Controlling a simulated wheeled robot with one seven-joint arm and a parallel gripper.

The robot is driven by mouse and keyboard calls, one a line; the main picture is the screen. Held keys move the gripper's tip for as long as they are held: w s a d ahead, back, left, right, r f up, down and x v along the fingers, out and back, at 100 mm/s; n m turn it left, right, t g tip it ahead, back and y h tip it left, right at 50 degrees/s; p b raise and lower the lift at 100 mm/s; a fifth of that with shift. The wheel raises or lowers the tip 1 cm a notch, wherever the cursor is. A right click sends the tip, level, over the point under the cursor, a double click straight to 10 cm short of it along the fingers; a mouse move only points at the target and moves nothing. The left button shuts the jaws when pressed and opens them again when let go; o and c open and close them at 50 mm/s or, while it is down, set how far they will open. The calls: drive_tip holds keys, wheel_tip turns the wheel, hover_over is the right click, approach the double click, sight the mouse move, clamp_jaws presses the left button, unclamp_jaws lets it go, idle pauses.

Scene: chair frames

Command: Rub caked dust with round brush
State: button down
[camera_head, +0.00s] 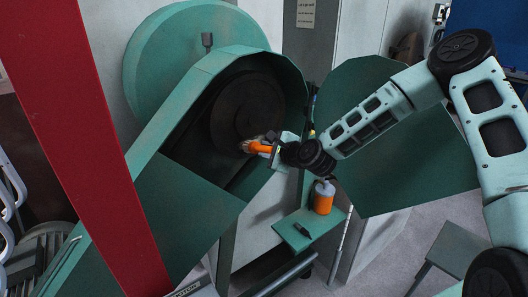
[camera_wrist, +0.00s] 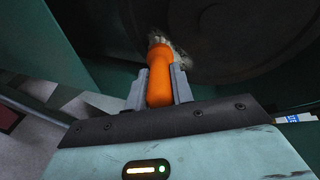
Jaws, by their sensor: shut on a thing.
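The round brush (camera_head: 262,147) has an orange handle and pale bristles. It also shows in the wrist view (camera_wrist: 160,75). My gripper (camera_head: 274,148) is shut on the handle, with a grey finger on each side (camera_wrist: 158,92). The bristle end points at a large dark round wheel (camera_head: 247,108) inside the open green housing. In the wrist view a patch of pale grey caked dust (camera_wrist: 180,58) lies on the dark surface right at the bristles. The bristles look to be at or against the dust; exact contact cannot be told.
The green housing (camera_head: 200,130) surrounds the wheel, and its green door (camera_head: 390,140) stands open behind my arm. A red post (camera_head: 90,140) stands at left.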

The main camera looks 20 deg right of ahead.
drive_tip(key=shift+w+d, duration=0.2)
drive_tip(key=shift+d, duration=0.25)
drive_tip(key=shift+d, duration=0.1)
drive_tip(key=shift+w+d, duration=0.2)
drive_tip(key=shift+d, duration=0.3)
drive_tip(key=shift+w+d, duration=0.15)
drive_tip(key=shift+d, duration=0.35)
drive_tip(key=shift+d, duration=0.15)
drive_tip(key=shift+w+d, duration=0.2)
drive_tip(key=shift+d, duration=0.3)
drive_tip(key=shift+w+d, duration=0.15)
drive_tip(key=shift+d, duration=0.3)
drive_tip(key=shift+w+d+b, duration=0.15)
drive_tip(key=shift+w+d, duration=0.05)
drive_tip(key=shift+d, duration=0.35)
drive_tip(key=shift+w+d+b, duration=0.15)
drive_tip(key=shift+d, duration=0.35)
drive_tip(key=shift+a, duration=0.1)
